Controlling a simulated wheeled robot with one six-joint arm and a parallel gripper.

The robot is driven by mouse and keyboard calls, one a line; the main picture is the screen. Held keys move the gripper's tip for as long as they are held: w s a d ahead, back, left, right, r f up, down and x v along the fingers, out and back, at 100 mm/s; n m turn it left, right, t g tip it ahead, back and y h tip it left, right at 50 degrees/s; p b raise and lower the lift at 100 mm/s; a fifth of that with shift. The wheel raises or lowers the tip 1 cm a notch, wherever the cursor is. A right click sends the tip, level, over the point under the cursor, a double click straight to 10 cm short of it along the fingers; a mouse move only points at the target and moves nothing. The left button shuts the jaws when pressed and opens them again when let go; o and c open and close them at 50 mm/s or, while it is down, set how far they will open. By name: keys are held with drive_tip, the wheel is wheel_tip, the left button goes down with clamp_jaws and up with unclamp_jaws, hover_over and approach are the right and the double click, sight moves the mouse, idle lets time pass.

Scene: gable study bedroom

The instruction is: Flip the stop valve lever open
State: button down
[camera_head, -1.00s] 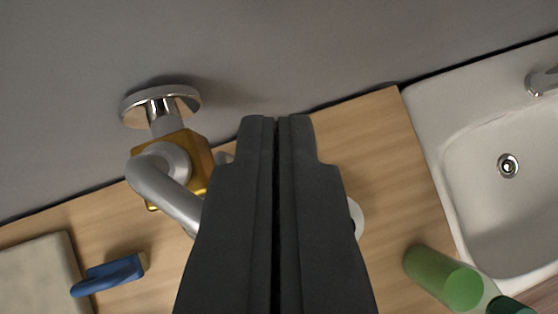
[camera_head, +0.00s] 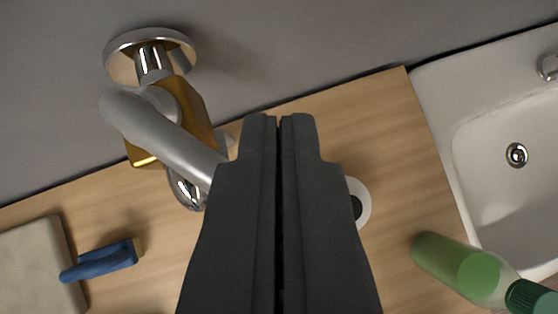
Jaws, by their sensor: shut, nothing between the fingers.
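The stop valve has a brass-coloured body (camera_head: 195,112) on a chrome pipe stub, with a round chrome wall flange (camera_head: 122,66) against the grey wall. Its grey lever (camera_head: 160,132) starts at the left of the body and slants down to the right, toward my gripper. A chrome outlet (camera_head: 186,190) shows below the body. My gripper (camera_head: 280,118) is shut and empty, in the middle of the view, just right of the valve. The lever's lower right end meets the gripper's left edge in the picture; I cannot tell if they touch.
A wooden counter (camera_head: 380,125) lies below. A white sink (camera_head: 440,90) is at the right. A green bottle (camera_head: 455,262) lies near the sink. A white roll (camera_head: 361,200) is partly behind my gripper. A blue-handled item (camera_head: 100,262) and a beige board (camera_head: 35,262) are lower left.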

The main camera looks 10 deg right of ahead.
drive_tip(key=shift+s+a+m+h, duration=0.2)
drive_tip(key=shift+m+h, duration=0.1)
drive_tip(key=shift+m, duration=0.1)
drive_tip(key=shift+s+a, duration=0.1)
drive_tip(key=shift+s+a+m+g+h, duration=0.15)
drive_tip(key=shift+s+a+m+h, duration=0.1)
drive_tip(key=shift+m+h, duration=0.25)
drive_tip(key=shift+s+a+m+g+h, duration=0.2)
drive_tip(key=shift+a+m+h, duration=0.1)
drive_tip(key=shift+m, duration=0.3)
drive_tip(key=shift+s+a, duration=0.35)
drive_tip(key=shift+a, duration=0.25)
drive_tip(key=shift+s+a, duration=0.35)
drive_tip(key=shift+a, duration=0.2)
drive_tip(key=shift+s+a, duration=0.1)
drive_tip(key=v, duration=1.7)
